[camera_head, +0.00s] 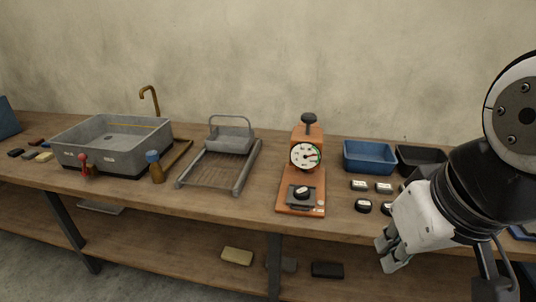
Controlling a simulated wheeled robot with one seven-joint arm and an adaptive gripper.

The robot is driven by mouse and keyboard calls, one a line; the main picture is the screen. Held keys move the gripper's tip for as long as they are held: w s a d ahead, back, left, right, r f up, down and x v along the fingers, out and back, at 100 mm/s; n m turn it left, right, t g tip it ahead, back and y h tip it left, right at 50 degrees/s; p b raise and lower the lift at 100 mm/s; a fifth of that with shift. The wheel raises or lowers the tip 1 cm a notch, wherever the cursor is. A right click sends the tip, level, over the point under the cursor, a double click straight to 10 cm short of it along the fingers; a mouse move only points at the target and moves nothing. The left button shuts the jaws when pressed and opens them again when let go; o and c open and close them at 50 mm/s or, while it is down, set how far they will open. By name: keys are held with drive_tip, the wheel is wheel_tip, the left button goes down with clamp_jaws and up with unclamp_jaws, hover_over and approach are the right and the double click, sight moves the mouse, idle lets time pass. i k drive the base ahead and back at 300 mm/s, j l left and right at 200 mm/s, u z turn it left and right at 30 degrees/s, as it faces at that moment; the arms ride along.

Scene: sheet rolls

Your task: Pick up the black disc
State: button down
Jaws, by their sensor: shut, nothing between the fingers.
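Several small dark pieces with white tops lie on the wooden bench left of my gripper. Two of them look round, like black discs: one black disc (363,206) and another (386,208) beside it, close to my gripper's body. Two squarer ones (358,186) and (384,188) lie just behind. I cannot tell which disc is meant. My gripper (389,256) is shut and empty, pointing down in front of the bench's front edge. It may hide further pieces behind it.
The orange press (308,146) with a dial stands mid-bench. A blue bin (370,158) and a black bin (420,157) stand behind the pieces. Blocks lie on the lower shelf (180,240).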

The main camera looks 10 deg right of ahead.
sight(300, 192)
drive_tip(key=i+l+u, duration=0.3)
drive_tip(key=l, duration=0.35)
drive_tip(key=i+l+u, duration=0.15)
drive_tip(key=l, duration=0.25)
drive_tip(key=i+l+u, duration=0.15)
drive_tip(key=i+l, duration=0.1)
drive_tip(key=l, duration=0.1)
